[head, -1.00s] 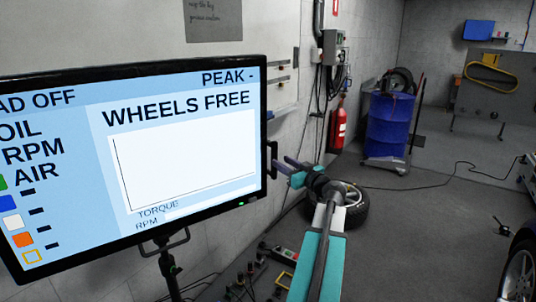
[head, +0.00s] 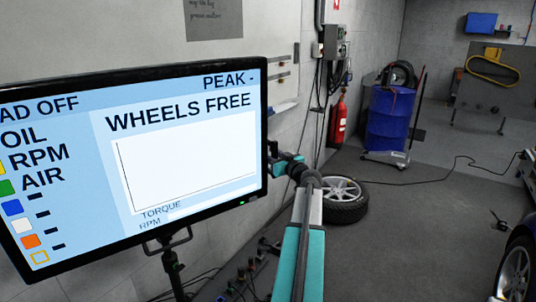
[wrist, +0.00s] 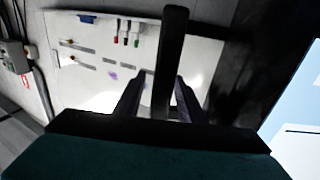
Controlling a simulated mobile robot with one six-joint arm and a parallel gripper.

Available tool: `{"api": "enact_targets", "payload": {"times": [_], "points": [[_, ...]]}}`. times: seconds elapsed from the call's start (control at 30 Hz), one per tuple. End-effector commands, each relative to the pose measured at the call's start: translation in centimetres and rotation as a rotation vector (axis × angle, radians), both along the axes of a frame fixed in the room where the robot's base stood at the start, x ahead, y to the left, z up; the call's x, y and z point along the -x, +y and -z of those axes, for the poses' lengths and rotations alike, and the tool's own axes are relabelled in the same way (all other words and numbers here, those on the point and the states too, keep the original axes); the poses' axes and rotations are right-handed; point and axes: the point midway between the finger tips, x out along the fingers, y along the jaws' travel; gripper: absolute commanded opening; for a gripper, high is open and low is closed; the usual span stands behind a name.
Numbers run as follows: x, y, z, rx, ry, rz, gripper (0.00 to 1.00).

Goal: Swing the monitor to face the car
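The monitor (head: 185,160) fills the left of the head view, its lit screen facing me and reading "WHEELS FREE". A dark handle (head: 271,150) stands on its right edge. My gripper (head: 278,160) is at this handle, its fingertips partly hidden there. In the wrist view the handle (wrist: 173,50) is a dark upright bar between the two fingers of my gripper (wrist: 156,85). A gap shows left of the bar, so the fingers look open around it. The blue car (head: 520,255) shows only partly, at the lower right edge.
A monitor stand (head: 172,265) holds the screen. A loose wheel (head: 343,198) lies on the floor beyond my arm. A blue drum (head: 390,120) on a trolley and a red extinguisher (head: 338,120) stand farther back. Cables cross the floor; the middle right is mostly clear.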

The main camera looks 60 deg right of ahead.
Motion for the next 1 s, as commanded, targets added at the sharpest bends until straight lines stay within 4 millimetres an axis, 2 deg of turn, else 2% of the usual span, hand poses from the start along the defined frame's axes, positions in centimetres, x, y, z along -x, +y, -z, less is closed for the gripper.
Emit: {"api": "enact_targets", "payload": {"times": [0.23, 0.43, 0.77, 1.0], "points": [[0.0, 0.0, 0.0, 0.000, 0.000, 0.000, 0.34], [0.1, 0.0, 0.0, 0.000, 0.000, 0.000, 0.01], [-0.2, -0.2, 0.1, 0.000, 0.000, -0.005, 0.00], [-1.7, -1.0, 0.4, 0.001, -0.003, -0.039, 0.00]]}}
